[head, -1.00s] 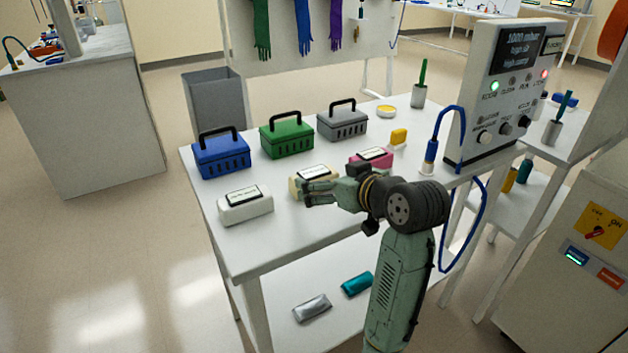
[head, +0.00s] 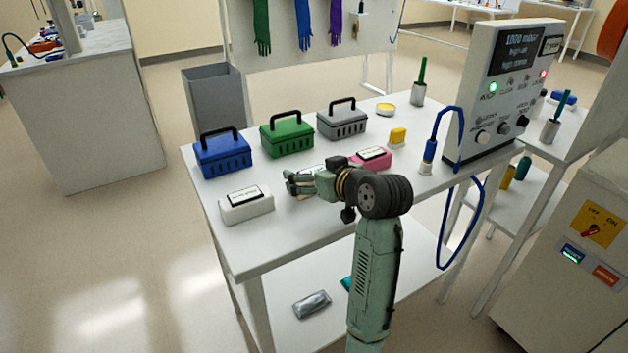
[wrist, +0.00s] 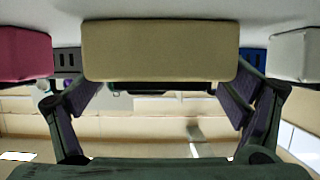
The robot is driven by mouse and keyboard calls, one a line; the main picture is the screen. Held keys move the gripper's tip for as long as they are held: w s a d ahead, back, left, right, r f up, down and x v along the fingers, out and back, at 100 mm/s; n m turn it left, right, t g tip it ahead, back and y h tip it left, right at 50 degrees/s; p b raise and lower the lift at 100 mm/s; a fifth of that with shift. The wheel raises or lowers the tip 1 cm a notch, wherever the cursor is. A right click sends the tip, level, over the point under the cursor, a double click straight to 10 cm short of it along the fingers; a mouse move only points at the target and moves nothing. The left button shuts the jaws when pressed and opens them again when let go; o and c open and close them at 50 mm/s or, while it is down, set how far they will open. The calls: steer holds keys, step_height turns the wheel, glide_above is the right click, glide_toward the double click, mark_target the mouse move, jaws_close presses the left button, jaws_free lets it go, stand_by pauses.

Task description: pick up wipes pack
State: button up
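Three labelled soft packs are in view: a white pack (head: 246,207), a pink pack (head: 371,158) and a cream pack (wrist: 160,50). Their labels are too small to read, so I cannot tell by text which is the wipes pack. My gripper (head: 292,183) is over the cream pack's place between the other two, hiding that pack in the head view. In the wrist view the cream pack is straight ahead, between my spread fingers (wrist: 160,100). The pink pack (wrist: 24,54) is left and the white pack (wrist: 296,54) right there. I see no clear grip on the cream pack.
Blue (head: 221,156), green (head: 287,137) and grey (head: 342,121) handled boxes stand behind the packs. A silver pack (head: 312,304) lies on the lower shelf.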

steer(key=c, duration=0.6)
steer(key=shift+r, duration=0.2)
